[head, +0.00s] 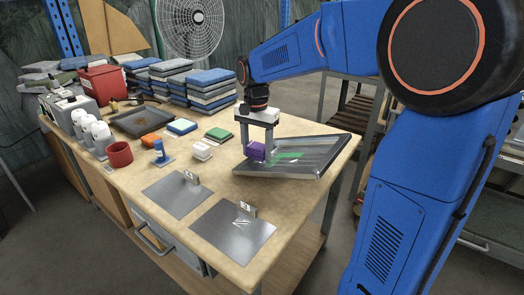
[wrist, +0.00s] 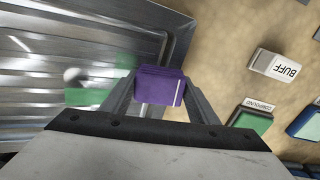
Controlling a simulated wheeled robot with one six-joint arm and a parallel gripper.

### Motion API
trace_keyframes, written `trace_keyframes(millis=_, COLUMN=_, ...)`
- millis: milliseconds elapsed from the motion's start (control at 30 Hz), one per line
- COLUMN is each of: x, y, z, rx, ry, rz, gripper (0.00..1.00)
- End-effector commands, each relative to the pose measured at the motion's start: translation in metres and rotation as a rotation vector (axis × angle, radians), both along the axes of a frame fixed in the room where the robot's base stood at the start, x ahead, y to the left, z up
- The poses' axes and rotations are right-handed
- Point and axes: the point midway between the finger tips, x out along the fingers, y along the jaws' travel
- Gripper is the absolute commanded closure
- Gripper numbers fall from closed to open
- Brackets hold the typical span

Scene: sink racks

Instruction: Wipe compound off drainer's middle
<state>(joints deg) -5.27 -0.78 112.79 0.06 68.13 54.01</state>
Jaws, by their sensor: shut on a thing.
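The drainer (head: 318,145) is a grey metal tray with ridges on the right part of the bench, and it looks tilted. A green smear of compound (head: 287,156) lies on it near its middle. My gripper (head: 257,147) is shut on a purple block (head: 256,154), over the drainer's left edge. In the wrist view the purple block (wrist: 160,86) sits between the fingertips, beside the drainer's rim (wrist: 181,40). The green smear (wrist: 88,97) shows left of the block, partly hidden by a finger. I cannot tell whether the block touches the drainer.
A white block marked BUFF (wrist: 275,66) and a green block by a COMPOUND label (wrist: 251,119) lie beside the drainer. Two metal plates (head: 232,231) lie at the bench front. A red cup (head: 119,154) and stacked cloths (head: 207,88) stand farther left and back.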

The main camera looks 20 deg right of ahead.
Motion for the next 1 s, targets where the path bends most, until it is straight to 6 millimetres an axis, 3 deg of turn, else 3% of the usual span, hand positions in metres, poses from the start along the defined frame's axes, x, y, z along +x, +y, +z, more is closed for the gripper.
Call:
trace_keyframes(millis=767, x=0.035, y=0.023, z=0.003, rx=0.000, ry=-0.001, rz=0.001, gripper=0.82)
trace_keyframes(millis=1000, x=0.040, y=0.019, z=0.004, rx=0.000, ry=-0.001, rz=-0.001, gripper=0.82)
